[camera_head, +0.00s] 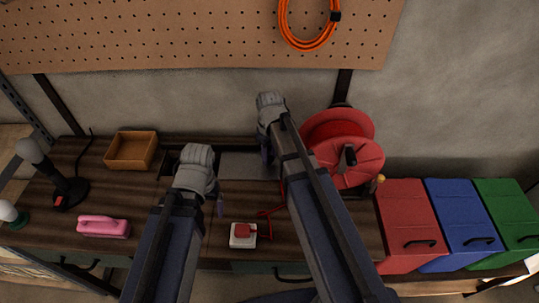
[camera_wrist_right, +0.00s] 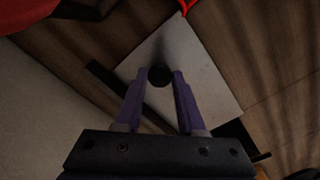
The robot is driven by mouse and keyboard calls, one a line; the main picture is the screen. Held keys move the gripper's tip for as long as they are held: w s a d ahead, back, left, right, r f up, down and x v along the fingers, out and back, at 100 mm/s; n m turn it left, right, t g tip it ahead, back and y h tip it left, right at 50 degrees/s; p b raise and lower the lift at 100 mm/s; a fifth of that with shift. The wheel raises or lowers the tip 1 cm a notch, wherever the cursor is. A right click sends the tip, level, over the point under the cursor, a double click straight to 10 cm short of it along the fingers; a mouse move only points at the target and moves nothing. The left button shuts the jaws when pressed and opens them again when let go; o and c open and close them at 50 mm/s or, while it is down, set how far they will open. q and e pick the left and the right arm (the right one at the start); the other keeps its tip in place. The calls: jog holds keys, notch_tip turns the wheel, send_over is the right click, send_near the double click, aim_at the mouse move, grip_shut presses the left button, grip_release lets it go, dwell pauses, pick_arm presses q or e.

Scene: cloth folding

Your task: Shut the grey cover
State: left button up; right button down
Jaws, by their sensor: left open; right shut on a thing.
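The grey cover (camera_head: 238,166) is a flat square plate in the bench top, partly behind my arms in the head view. In the right wrist view the cover (camera_wrist_right: 205,80) fills the middle and carries a round black knob (camera_wrist_right: 160,75). My right gripper (camera_wrist_right: 160,78) is over the cover, its purple fingers shut on the knob. In the head view my right gripper (camera_head: 267,152) is mostly hidden by its own arm. My left gripper (camera_head: 220,206) is open and empty, left of and in front of the cover. A dark strip (camera_wrist_right: 106,78) runs along one side of the cover.
A red hose reel (camera_head: 345,160) stands close to my right arm. A white box with a red button (camera_head: 243,236) and a red cable sit in front. A wooden tray (camera_head: 131,151), pink object (camera_head: 103,227) and microphone-like stand (camera_head: 68,190) are left. Coloured bins (camera_head: 408,225) are right.

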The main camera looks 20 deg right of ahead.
dwell(0.4)
pick_arm(q)
jog(key=shift+d, duration=0.1)
pick_arm(e)
jog(key=w+a, duration=0.2)
jog(key=a, duration=0.7)
jog(key=w+a, duration=0.3)
jog(key=a, duration=0.7)
jog(key=shift+w+a, duration=0.3)
jog(key=shift+w, duration=0.05)
jog(key=c, duration=0.5)
grip_release()
jog(key=shift+a, duration=0.15)
pick_arm(q)
jog(key=shift+r, duration=0.15)
pick_arm(e)
jog(key=shift+r, duration=0.15)
pick_arm(q)
jog(key=shift+r+p, duration=0.55)
jog(key=shift+p, duration=0.15)
notch_tip(320, 180, up, 6)
jog(key=p, duration=0.6)
jog(key=shift+r, duration=0.2)
pick_arm(e)
notch_tip(320, 180, up, 8)
jog(key=shift+f, duration=0.25)
